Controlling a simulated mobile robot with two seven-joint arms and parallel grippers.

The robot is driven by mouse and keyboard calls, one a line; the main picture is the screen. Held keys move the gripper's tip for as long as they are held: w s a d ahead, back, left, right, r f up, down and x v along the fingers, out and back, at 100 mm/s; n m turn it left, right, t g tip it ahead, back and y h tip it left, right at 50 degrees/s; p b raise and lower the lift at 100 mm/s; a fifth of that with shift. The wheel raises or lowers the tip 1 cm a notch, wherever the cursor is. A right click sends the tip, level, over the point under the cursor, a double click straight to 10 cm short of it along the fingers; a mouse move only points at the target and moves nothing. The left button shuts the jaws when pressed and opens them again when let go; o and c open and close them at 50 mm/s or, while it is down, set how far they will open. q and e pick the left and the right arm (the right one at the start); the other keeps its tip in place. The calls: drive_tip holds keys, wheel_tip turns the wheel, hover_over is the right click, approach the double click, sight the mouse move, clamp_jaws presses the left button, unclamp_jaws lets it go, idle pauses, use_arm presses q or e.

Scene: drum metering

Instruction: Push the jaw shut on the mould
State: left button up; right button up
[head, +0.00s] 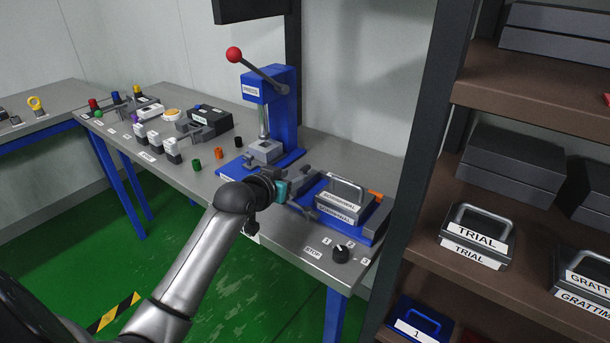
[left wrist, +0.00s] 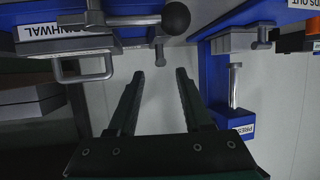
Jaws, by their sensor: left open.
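The mould (head: 343,207) is a dark block with a metal handle and a white label. It sits in a blue clamp base (head: 366,238) on the bench, and it shows upside down at the upper left of the left wrist view (left wrist: 62,47). A grey jaw part (left wrist: 150,22) with a black ball knob (left wrist: 176,18) stands beside the mould. I cannot tell whether it touches the mould. My left gripper (head: 290,188) is just left of the clamp in the head view. Its fingers (left wrist: 158,82) are apart with nothing between them, pointing toward the jaw part. My right gripper is not in view.
A blue press (head: 284,118) with a red-knobbed lever stands behind my left gripper. A black dial (head: 341,254) is at the front bench edge. A shelf unit (head: 425,160) with labelled moulds rises close on the right. Small items crowd the bench's left part.

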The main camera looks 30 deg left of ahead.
sight(302, 173)
use_arm(q)
drive_tip(key=b+x, duration=0.2)
drive_tip(key=x, duration=0.5)
drive_tip(key=shift+w+f, duration=0.25)
drive_tip(key=shift+w, duration=0.25)
drive_tip(key=shift+w+b, duration=0.2)
drive_tip(key=shift+b, duration=0.1)
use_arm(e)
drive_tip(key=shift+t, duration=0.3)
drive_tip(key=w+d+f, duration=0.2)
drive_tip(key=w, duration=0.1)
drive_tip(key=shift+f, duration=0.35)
use_arm(q)
drive_tip(key=shift+c, duration=0.2)
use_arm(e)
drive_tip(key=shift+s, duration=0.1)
use_arm(q)
clamp_jaws()
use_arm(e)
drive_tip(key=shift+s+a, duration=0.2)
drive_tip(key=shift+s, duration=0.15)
